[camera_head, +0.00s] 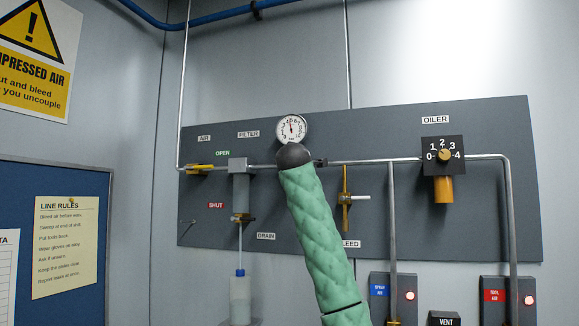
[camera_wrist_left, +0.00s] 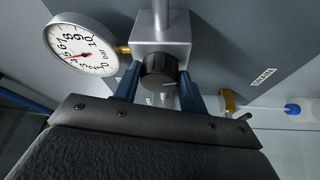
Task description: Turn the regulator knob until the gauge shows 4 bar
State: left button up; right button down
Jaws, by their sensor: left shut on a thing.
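The round white gauge (camera_head: 291,128) sits on the grey panel above the pipe. Its needle points nearly straight up in the head view. In the left wrist view the gauge (camera_wrist_left: 82,44) shows a red needle around 4 to 5; the exact value is hard to read. The black regulator knob (camera_wrist_left: 160,69) has a white mark and sits under a grey metal block (camera_wrist_left: 162,36). My left gripper (camera_wrist_left: 160,76) is shut on the knob, one blue finger on each side. In the head view my green left arm hides the knob and fingers. My right gripper is not in view.
A yellow-handled valve (camera_head: 200,168) and the filter (camera_head: 240,188) are left of my arm. The yellow bleed lever (camera_head: 346,200) stands close on its right. The oiler (camera_head: 443,155) with its numbered dial is farther right. Pipes cross the panel.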

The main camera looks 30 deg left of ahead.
pick_arm(q)
jog(key=shift+n, duration=0.5)
jog(key=o, duration=1)
